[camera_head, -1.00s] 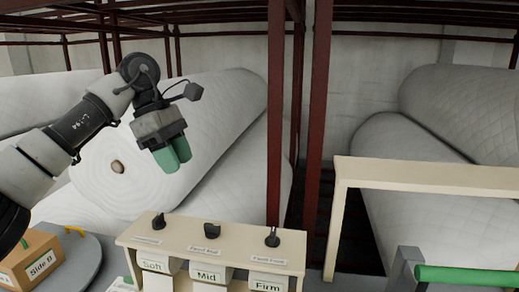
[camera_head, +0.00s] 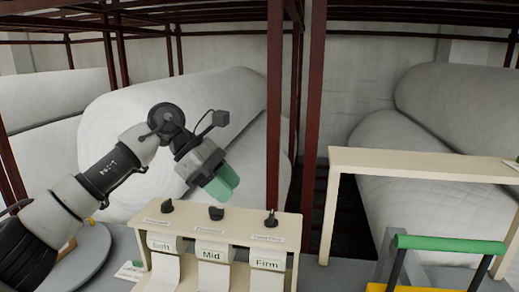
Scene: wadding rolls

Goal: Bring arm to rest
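My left arm comes in from the left, and its gripper (camera_head: 222,184) is in the air above and behind the labelled stand, in front of the wadding rolls. Its two green fingers are side by side with no clear gap, and no object shows between them. My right gripper is out of view.
A cream stand (camera_head: 234,225) carries black knobs and Soft, Mid and Firm labels. Large white rolls (camera_head: 140,120) lie behind it. Dark red rack posts (camera_head: 273,110) rise at centre. At right are a cream frame (camera_head: 400,162) and a green bar (camera_head: 450,244).

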